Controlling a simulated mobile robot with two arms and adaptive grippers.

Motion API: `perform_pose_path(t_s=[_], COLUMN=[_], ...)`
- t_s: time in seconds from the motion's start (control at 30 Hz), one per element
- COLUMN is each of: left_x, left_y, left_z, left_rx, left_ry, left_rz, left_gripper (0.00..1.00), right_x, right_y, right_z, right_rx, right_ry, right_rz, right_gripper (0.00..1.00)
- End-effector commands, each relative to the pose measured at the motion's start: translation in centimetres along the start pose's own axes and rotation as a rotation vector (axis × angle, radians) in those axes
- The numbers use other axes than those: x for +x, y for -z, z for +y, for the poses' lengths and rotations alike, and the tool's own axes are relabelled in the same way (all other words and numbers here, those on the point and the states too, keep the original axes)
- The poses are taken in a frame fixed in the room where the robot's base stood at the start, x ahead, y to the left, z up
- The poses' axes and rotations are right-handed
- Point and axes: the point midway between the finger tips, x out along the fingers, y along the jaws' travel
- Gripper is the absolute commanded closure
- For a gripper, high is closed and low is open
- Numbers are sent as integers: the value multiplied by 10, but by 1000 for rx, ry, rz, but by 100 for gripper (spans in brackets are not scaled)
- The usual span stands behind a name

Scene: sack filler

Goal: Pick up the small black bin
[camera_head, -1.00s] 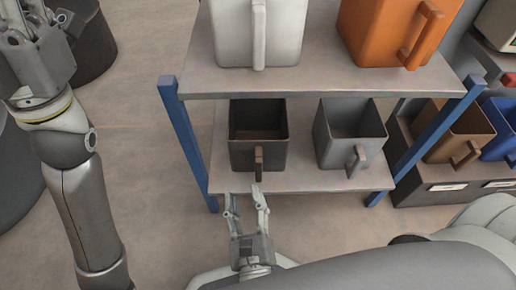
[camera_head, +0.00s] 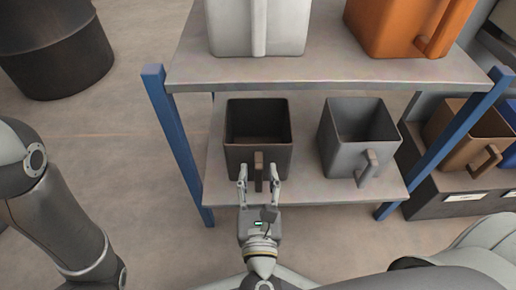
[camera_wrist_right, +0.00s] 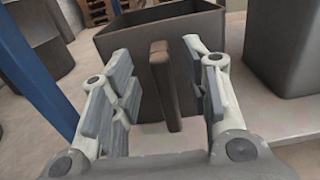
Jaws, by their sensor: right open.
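The small black bin (camera_head: 235,155) stands upright on the lower shelf, at its left side, with its open top up. Its upright handle (camera_head: 259,171) points towards me. My right gripper (camera_head: 259,178) is open, with one finger on each side of the handle. In the right wrist view the handle (camera_wrist_right: 165,85) stands between the open fingers (camera_wrist_right: 160,92), with gaps on both sides. The bin's front wall (camera_wrist_right: 140,55) shows behind it. My left gripper is out of view in the head view; only part of its arm shows at the left.
A grey bin (camera_head: 340,155) stands right of the black one on the lower shelf (camera_head: 310,192). The upper shelf (camera_head: 320,72) above holds a white bin (camera_head: 230,30) and an orange bin (camera_head: 385,28). Blue posts (camera_head: 177,140) flank the shelves. Brown and blue bins stand at the far right.

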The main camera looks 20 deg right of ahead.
Motion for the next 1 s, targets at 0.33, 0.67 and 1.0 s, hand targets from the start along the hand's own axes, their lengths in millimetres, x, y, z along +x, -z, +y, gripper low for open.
perform_pose_path(t_s=[0.33, 0.67, 1.0], left_x=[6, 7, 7], left_y=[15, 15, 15], left_z=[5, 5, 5], left_rx=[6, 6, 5], left_ry=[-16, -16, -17], left_rz=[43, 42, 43], left_gripper=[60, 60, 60], right_x=[36, 35, 35], right_y=[1, 0, 0], right_z=[-1, -1, -1], right_rx=[1, -1, -1], right_ry=[0, -1, -1], right_rz=[-1, 0, 0], right_gripper=[57, 74, 100])
